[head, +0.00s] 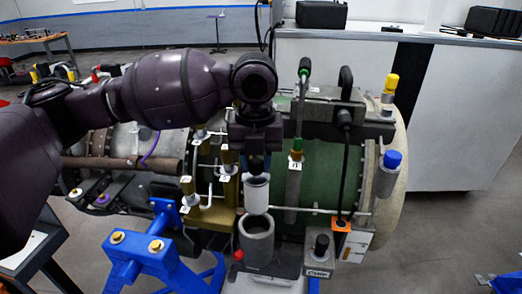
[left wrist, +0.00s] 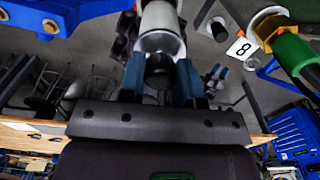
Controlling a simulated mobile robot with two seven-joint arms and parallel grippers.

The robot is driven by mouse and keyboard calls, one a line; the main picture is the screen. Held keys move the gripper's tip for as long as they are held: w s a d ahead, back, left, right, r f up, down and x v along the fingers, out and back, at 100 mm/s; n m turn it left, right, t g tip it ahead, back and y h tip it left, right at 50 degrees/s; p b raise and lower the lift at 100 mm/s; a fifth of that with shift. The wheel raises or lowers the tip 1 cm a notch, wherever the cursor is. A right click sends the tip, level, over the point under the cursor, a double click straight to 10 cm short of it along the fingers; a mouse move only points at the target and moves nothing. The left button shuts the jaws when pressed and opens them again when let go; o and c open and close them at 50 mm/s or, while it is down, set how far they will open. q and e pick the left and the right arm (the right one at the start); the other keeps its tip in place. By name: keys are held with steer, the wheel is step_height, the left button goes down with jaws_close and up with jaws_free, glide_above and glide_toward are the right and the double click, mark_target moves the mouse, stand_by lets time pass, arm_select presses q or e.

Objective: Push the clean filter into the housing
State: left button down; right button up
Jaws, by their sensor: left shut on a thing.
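The clean filter (head: 257,196) is a white cylinder, upright below my left gripper (head: 257,162). The gripper's blue fingers are shut on its top end. The housing (head: 257,248) is a grey open-topped cup directly under the filter. The filter's lower end is at the housing's mouth; I cannot tell whether it has entered. In the left wrist view, the white filter (left wrist: 160,42) shows beyond the fingers of my left gripper (left wrist: 160,82). My right gripper is not in view.
The green turbine body (head: 325,170) stands behind the housing, with pipes and valves close on the left. A blue stand (head: 150,258) is at lower left. A black knob block (head: 320,255) sits right of the housing. A white cabinet (head: 455,120) stands behind at right.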

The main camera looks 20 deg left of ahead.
mark_target(256, 180)
arm_select(q)
steer(key=shift+f, duration=0.1)
steer(key=shift+s+f+b, duration=0.25)
steer(key=shift+f+b, duration=0.05)
steer(key=shift+b, duration=0.4)
steer(key=shift+f+b, duration=0.3)
steer(key=shift+b, duration=0.1)
steer(key=shift+w+f+b, duration=0.1)
steer(key=shift+f+b, duration=0.45)
steer(key=shift+b, duration=0.2)
steer(key=shift+f+b, duration=0.4)
steer(key=shift+b, duration=0.25)
steer(key=shift+f, duration=0.2)
steer(key=shift+f+p, duration=0.3)
steer(key=shift+f, duration=0.2)
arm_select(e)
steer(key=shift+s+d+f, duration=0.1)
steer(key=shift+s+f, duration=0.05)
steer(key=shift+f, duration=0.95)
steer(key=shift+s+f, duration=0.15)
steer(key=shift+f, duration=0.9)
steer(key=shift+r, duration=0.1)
